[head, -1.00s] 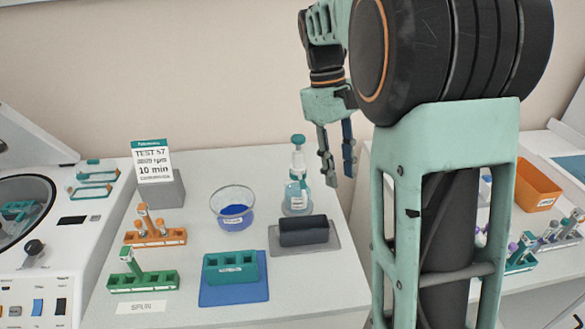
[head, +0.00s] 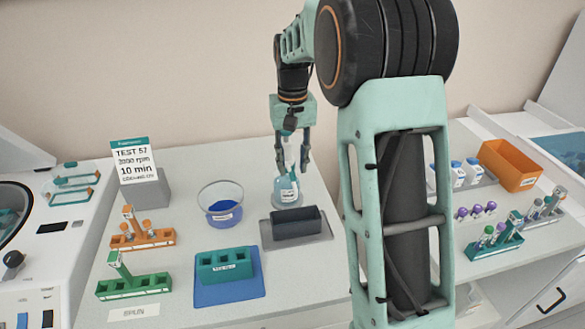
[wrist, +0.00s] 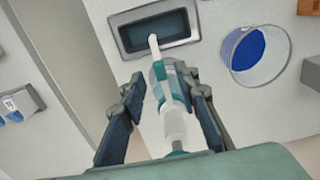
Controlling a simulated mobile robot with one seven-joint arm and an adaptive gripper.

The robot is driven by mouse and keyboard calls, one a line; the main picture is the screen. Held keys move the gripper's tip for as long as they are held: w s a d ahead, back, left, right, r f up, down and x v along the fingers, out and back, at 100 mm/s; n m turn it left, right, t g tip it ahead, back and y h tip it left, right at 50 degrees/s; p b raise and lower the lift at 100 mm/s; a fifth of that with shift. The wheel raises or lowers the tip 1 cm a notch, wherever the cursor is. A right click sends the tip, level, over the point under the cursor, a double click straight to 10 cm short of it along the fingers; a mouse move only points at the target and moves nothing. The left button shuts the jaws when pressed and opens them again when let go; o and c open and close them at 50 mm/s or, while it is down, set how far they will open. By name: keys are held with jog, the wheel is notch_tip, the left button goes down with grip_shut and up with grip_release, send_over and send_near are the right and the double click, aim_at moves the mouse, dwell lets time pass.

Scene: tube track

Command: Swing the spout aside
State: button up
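A clear bottle of teal liquid (head: 287,192) stands behind the dark trough (head: 297,221). Its white and teal dispenser top reaches up between the fingers of my gripper (head: 293,160). In the wrist view, the white spout (wrist: 154,46) points from the dispenser body (wrist: 172,122) to the dark trough (wrist: 160,28), its tip over or near the opening. My gripper also shows there (wrist: 164,120), open, with one finger on each side of the dispenser and visible gaps. No grasp shows.
A glass bowl of blue liquid (head: 221,205) stands left of the bottle. A teal rack (head: 222,266) on a blue mat, an orange rack (head: 142,240) and a green rack (head: 133,287) are nearer. An orange bin (head: 508,166) and tube racks stand on the right counter.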

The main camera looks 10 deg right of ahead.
jog(key=shift+f, duration=1.1)
grip_shut()
